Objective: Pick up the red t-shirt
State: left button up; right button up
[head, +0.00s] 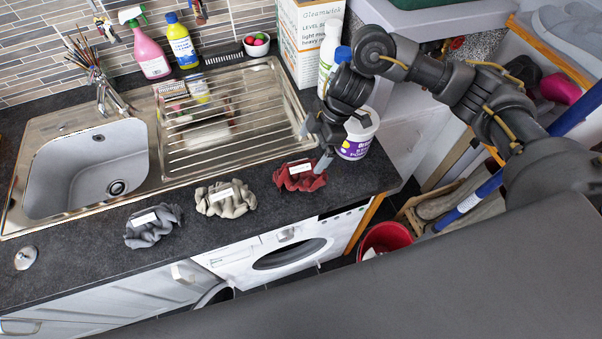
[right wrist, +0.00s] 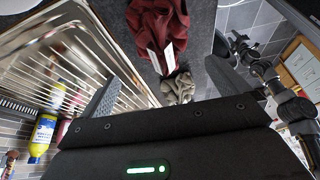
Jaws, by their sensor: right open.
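The red t-shirt (head: 300,177) lies crumpled on the dark worktop near its front edge, with a white label on top. It also shows in the right wrist view (right wrist: 158,22), at the top between and beyond the fingers. My right gripper (head: 318,143) is open and empty, just behind and above the red t-shirt and apart from it. Its two fingers also show in the right wrist view (right wrist: 165,87). Dark arm parts at the right of the right wrist view look like my left arm (right wrist: 268,80); its jaws are too small to read.
A beige cloth (head: 232,204) and a grey cloth (head: 150,234) lie left along the worktop. A white and purple tub (head: 357,140) stands close to my right gripper. The metal sink drainer (head: 250,112) is behind. A washing machine (head: 280,252) is below the front edge.

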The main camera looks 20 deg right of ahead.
aim_at(303, 161)
jog(key=x, duration=0.5)
jog(key=shift+a+f+p, duration=0.1)
jog(key=shift+f+p, duration=0.05)
jog(key=shift+p, duration=0.15)
jog(key=shift+a+f+p, duration=0.3)
jog(key=shift+f+p, duration=0.1)
jog(key=shift+p, duration=0.15)
jog(key=p+x, duration=0.1)
jog(key=x, duration=0.3)
jog(key=shift+f, duration=0.1)
jog(key=c, duration=0.7)
